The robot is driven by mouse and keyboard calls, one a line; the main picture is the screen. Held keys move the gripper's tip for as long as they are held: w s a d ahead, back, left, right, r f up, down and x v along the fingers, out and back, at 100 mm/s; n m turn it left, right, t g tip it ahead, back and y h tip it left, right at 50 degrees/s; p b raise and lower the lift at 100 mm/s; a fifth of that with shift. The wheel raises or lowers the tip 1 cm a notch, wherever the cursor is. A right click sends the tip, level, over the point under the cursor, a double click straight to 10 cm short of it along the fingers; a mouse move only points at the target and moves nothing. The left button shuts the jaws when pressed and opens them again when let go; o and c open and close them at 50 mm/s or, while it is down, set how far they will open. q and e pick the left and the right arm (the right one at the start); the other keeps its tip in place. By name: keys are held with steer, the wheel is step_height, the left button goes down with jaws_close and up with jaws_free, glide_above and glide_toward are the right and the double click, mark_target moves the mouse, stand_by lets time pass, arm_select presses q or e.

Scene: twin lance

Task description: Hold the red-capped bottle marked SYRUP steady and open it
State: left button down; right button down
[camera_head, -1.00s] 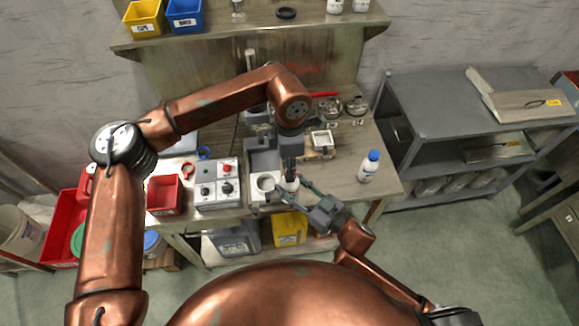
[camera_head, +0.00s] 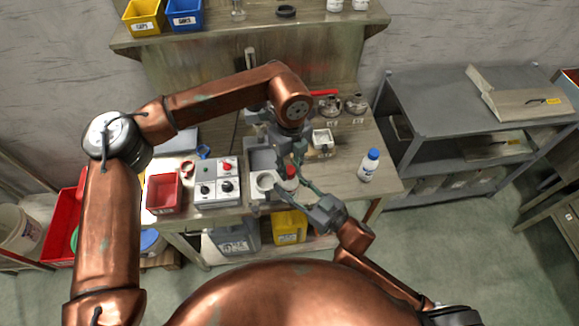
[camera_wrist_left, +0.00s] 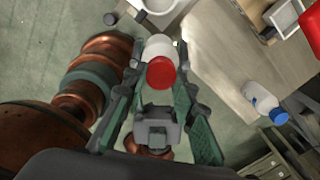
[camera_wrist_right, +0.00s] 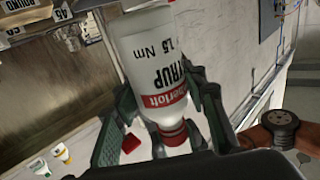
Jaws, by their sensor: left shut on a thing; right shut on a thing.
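The white SYRUP bottle (camera_wrist_right: 150,60) shows its red and black label upside down in the right wrist view. Its red cap (camera_wrist_right: 174,137) is at the bottom there. In the head view the bottle (camera_head: 290,184) is at the bench's front edge, partly hidden by my grippers. My right gripper (camera_head: 291,188) is shut on the bottle's body from the front right. My left gripper (camera_head: 291,165) reaches down from above and is shut on the cap. In the left wrist view the red cap (camera_wrist_left: 161,72) lies between its fingertips, with the white body behind.
A blue-capped bottle (camera_head: 368,167) stands to the right on the bench. A red bin (camera_head: 163,193) is further left. A small white tray (camera_head: 321,138) lies behind.

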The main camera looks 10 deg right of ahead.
arm_select(q)
steer(key=n, duration=0.6)
steer(key=shift+w+a, duration=0.1)
steer(key=shift+w, duration=0.05)
steer(key=n, duration=0.6)
steer(key=shift+d, duration=0.2)
steer(key=shift+s, duration=0.2)
steer(key=c, duration=1.6)
jaws_free()
